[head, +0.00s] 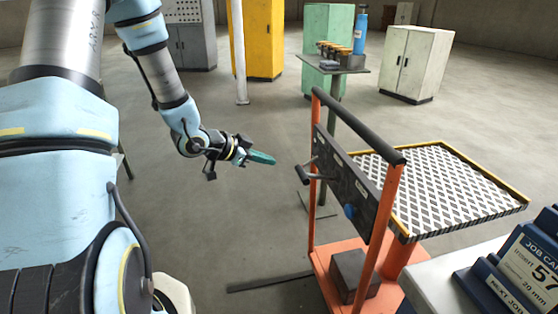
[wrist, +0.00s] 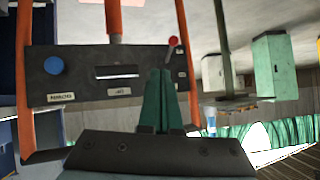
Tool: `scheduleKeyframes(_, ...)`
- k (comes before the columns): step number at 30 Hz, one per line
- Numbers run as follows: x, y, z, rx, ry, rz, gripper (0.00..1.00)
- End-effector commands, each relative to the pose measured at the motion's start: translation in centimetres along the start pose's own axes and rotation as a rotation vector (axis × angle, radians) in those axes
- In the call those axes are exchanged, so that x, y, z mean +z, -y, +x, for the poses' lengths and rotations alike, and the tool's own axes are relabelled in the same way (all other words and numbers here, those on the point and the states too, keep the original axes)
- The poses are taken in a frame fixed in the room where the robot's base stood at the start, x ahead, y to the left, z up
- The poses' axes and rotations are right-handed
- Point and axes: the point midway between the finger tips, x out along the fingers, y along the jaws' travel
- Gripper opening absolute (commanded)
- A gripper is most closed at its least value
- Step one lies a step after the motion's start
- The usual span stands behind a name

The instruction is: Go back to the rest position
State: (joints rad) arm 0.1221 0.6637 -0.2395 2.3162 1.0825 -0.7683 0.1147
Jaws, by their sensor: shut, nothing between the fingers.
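My gripper (head: 262,157) shows in the head view left of the orange-framed cart, pointing right, with its green fingers together and nothing held. In the wrist view its green fingers (wrist: 157,98) are closed side by side in front of a dark control panel. The panel (head: 346,182) is fixed between the cart's orange posts, and my gripper is apart from it in the head view. The panel in the wrist view (wrist: 75,92) carries a blue knob (wrist: 54,66), a slot and small labels. A red-tipped lever (wrist: 173,42) stands behind the fingertips.
Job cards in a blue holder (head: 515,262) are at lower right. Cabinets stand farther back. Floor around my gripper is clear.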

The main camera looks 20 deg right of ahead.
Motion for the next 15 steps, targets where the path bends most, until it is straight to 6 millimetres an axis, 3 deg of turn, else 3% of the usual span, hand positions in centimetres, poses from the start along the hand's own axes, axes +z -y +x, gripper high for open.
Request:
scheduleKeyframes(6, 0.5, 0.0, -1.5, 0.0, 0.0, 0.001, 0.0)
scheduleKeyframes(15, 0.5, 0.0, -1.6, 0.0, 0.0, 0.0, 0.0)
